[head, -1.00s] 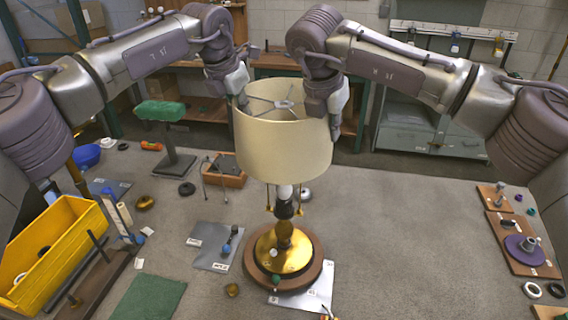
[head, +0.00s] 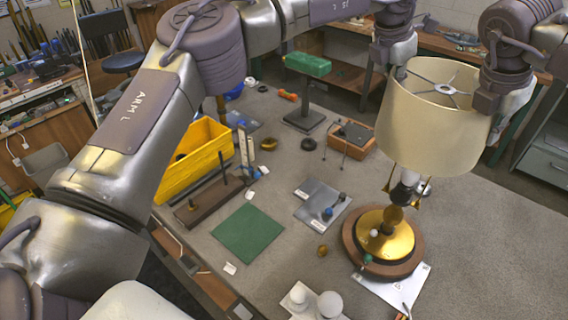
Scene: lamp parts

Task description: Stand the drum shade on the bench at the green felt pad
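The cream drum shade (head: 430,130) hangs in the air above the lamp, its open top and wire spider showing. My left gripper (head: 396,78) is at its left rim and my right gripper (head: 492,108) at its right rim. Both appear shut on the rim, though the fingertips are partly hidden. The lamp base (head: 388,240), brass on a round wooden foot, stands on the bench below, with its bulb showing just under the shade's lower edge. The green felt pad (head: 247,233) lies flat and bare on the bench, left of the lamp.
A yellow bin (head: 197,160) and a dark rack with upright posts (head: 207,203) stand left of the pad. A grey plate (head: 322,200) with small parts lies between pad and lamp. White bulbs (head: 325,303) stand at the front. A green-topped stand (head: 306,68) is behind.

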